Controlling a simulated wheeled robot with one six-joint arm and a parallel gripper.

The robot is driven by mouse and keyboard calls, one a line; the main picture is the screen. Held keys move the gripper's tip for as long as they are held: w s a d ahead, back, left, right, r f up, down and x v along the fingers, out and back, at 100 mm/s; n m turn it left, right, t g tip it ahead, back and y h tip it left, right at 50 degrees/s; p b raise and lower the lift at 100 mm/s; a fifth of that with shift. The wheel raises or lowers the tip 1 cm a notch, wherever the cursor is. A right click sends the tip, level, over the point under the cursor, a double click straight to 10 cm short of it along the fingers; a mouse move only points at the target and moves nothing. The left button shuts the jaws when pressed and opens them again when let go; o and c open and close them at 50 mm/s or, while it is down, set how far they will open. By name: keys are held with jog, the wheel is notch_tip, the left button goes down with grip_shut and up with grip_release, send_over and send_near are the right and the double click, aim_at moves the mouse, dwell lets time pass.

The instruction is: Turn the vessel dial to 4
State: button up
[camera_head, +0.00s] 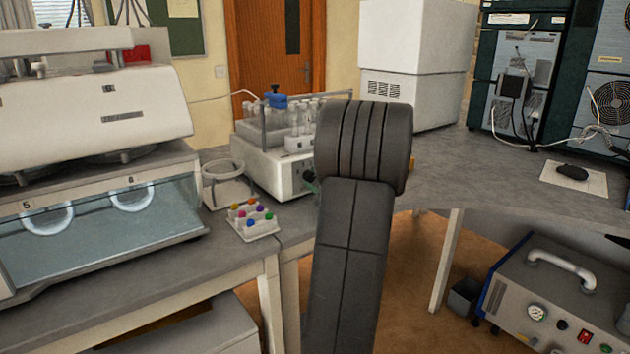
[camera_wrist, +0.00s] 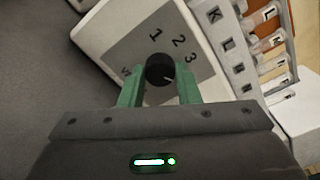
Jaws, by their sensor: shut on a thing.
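The vessel dial (camera_wrist: 160,70) is a round black knob on the grey panel (camera_wrist: 127,48) of a white machine, which stands on the bench in the head view (camera_head: 268,172). The numbers 1, 2 and 3 run clockwise over the knob's upper right; no 4 can be made out. A small white mark on the knob points to the lower right, below the 3. My gripper (camera_wrist: 160,82) has its green fingers shut on the dial, one on each side. In the head view my arm hides most of the gripper and the dial.
Glass vessels (camera_head: 300,116) stand in a rack on the machine. Left of it are a white ring-topped stand (camera_head: 222,185) and a small tray (camera_head: 262,231) with coloured caps. A large white apparatus (camera_head: 90,105) fills the left bench. The right bench (camera_head: 455,165) has clear room.

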jog(key=o, duration=1)
jog(key=shift+c, duration=0.2)
jog(key=shift+s+d, duration=0.1)
jog(key=v, duration=1.3)
jog(key=shift+s+d, duration=0.2)
jog(key=shift+s, duration=0.05)
jog(key=x, duration=1.4)
